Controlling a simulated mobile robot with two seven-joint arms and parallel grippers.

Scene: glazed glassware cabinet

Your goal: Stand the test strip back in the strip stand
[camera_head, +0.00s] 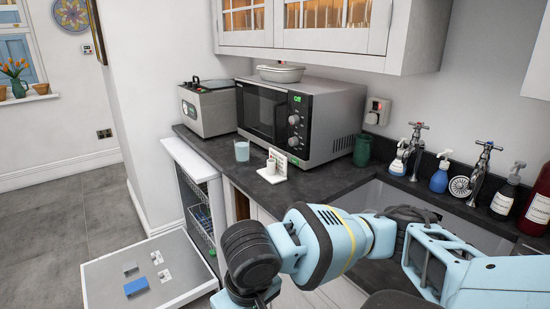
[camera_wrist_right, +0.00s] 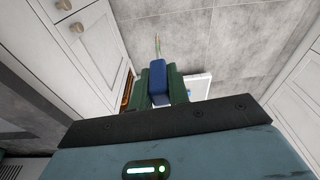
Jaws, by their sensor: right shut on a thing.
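In the wrist view my right gripper (camera_wrist_right: 157,90) is shut on the blue grip of the test strip (camera_wrist_right: 158,76). The thin pale strip end sticks out beyond the fingertips, over the grey floor. In the head view my right arm reaches across the lower front, and its gripper is out of sight. What looks like the strip stand (camera_head: 273,177) is a small white base on the dark counter, with an upright card and a small pale pot. It is in front of the microwave, apart from the strip. My left gripper is in neither view.
A cup of bluish liquid (camera_head: 242,151) stands left of the stand. The microwave (camera_head: 338,110) is behind it. A green container (camera_head: 362,150), bottles and taps are to the right. The dishwasher door (camera_head: 105,277) is open at lower left.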

